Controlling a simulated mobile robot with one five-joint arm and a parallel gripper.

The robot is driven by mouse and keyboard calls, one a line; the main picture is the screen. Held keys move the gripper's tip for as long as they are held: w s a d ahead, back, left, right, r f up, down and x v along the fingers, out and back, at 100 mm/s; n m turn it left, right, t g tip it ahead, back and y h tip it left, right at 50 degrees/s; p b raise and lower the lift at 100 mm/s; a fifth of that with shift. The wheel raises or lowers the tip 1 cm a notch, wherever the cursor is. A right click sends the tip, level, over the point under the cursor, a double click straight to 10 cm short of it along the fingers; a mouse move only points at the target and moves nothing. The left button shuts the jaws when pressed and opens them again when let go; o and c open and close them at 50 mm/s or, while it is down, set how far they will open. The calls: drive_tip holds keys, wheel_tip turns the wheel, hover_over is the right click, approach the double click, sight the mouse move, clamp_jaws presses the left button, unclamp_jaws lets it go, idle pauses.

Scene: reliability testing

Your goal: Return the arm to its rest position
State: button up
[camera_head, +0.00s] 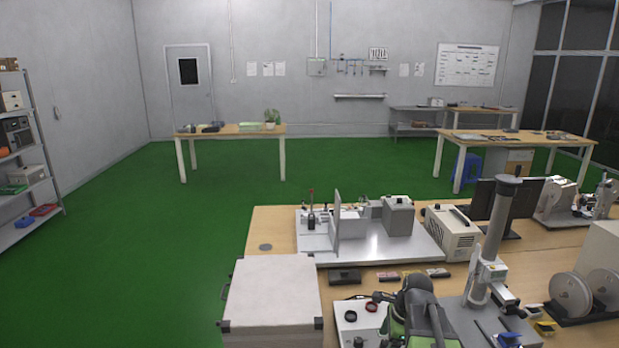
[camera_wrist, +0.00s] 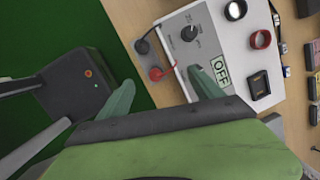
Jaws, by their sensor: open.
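My gripper (camera_wrist: 163,92) shows in the wrist view with its two green fingers spread apart and nothing held between them. It hangs over the left edge of a white instrument panel (camera_wrist: 222,42). The panel has a black knob (camera_wrist: 190,33), an OFF label (camera_wrist: 220,70), and a black and a red terminal at its edge. I cannot tell whether a fingertip touches the panel. In the head view my green and black arm (camera_head: 418,305) is at the bottom, right of centre, low over the workbench. Its fingertips are not clear there.
A white box (camera_head: 272,290) stands left of the arm on the workbench (camera_head: 272,225). A grey cylindrical stand (camera_head: 496,225) rises close to the right. Behind are a metal plate with fixtures (camera_head: 420,245) and a cream instrument (camera_head: 452,232). The green floor at left is open.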

drive_tip(key=s+a+n+g+h, duration=0.1)
drive_tip(key=s+a+n, duration=0.2)
drive_tip(key=n, duration=0.7)
drive_tip(key=s+a+n+h, duration=0.1)
drive_tip(key=s+a+n, duration=0.3)
drive_tip(key=a+n, duration=0.3)
drive_tip(key=n, duration=0.3)
drive_tip(key=shift+a+f+n+g, duration=0.15)
drive_tip(key=shift+f+n+g, duration=0.15)
drive_tip(key=shift+f+g, duration=0.1)
